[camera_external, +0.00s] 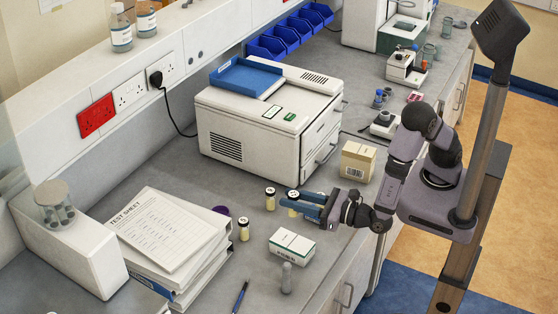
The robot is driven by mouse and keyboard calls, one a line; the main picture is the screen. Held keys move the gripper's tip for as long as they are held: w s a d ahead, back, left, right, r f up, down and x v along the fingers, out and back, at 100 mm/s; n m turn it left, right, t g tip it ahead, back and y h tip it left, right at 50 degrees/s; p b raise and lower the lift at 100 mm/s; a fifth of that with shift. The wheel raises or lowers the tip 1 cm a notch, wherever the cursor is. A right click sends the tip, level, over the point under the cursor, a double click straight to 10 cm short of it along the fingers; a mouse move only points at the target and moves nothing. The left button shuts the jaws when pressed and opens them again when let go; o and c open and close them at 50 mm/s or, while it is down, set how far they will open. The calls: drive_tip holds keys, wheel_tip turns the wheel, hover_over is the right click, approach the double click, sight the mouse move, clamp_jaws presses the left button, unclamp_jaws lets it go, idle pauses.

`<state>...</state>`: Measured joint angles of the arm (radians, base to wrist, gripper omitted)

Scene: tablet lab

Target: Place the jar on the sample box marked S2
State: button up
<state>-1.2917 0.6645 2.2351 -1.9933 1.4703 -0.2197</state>
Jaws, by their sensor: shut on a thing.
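A tan box (352,164) with a printed label stands behind my gripper. A white-and-green box (292,246) lies in front of it. I cannot read an S2 mark on either box.
A large white machine (250,138) with a blue tray on top stands behind the jars. Binders with a test sheet (160,230) lie left. A small grey upright object (287,278) and a blue pen (241,296) are near the front.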

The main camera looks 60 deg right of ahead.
sight(293, 217)
drive_tip(key=shift+s+a+r+y, duration=0.2)
drive_tip(key=shift+s+a+y, duration=0.1)
drive_tip(key=shift+a, duration=0.3)
drive_tip(key=shift+f+p, duration=0.8)
drive_tip(key=shift+f, duration=2.3)
drive_tip(key=shift+f, duration=0.1)
drive_tip(key=shift+f+p, duration=0.55)
drive_tip(key=shift+f, duration=1.25)
drive_tip(key=shift+f, duration=0.15)
drive_tip(key=o, duration=1)
drive_tip(key=shift+o, duration=0.2)
